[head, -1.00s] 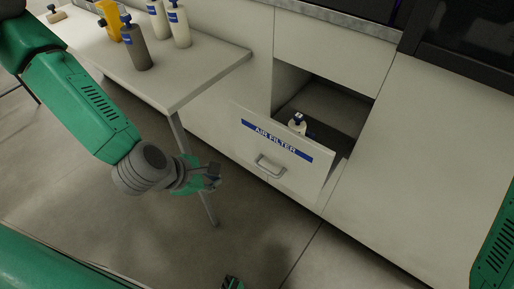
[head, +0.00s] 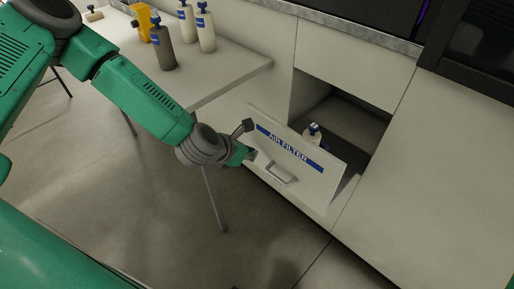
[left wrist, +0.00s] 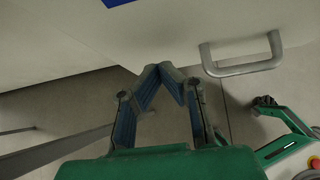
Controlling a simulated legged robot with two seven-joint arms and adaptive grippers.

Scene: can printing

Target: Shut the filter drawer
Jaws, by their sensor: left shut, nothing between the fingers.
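The filter drawer (head: 310,178) is pulled out of the cabinet, its white front bearing a blue "AIR FILTER" label (head: 289,149) and a metal handle (head: 280,175). A small bottle (head: 313,134) with a dark cap stands inside it. My left gripper (head: 250,154) is at the left side of the drawer front. In the left wrist view my left gripper (left wrist: 160,70) is shut and empty, with its tips near the drawer front's lower edge, left of the handle (left wrist: 243,66). I cannot tell whether it touches. My right gripper is not seen in the head view.
A white table (head: 215,75) with several bottles stands to the left of the drawer, and its leg (head: 213,200) is just below my left arm. The cabinet face (head: 430,180) right of the drawer is flat. The floor in front is mostly clear.

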